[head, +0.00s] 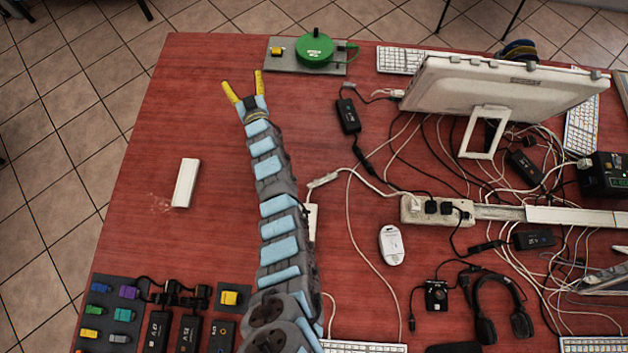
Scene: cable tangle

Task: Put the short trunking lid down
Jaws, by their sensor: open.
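The short trunking lid, a short white strip (186,183), lies flat on the red table (140,230) near its left edge. My gripper (243,84) has two yellow fingertips spread apart, and nothing shows between them. It is up and to the right of the lid, over the table's far left part, clear of the lid. A longer white trunking piece (575,216) runs along the right side of the table, beside a power strip (425,209).
A green round device (315,49) sits on a grey plate at the back. A monitor (500,85) and tangled cables fill the right. Adapters (188,333) and a connector board (110,312) lie at the front left. The table around the lid is clear.

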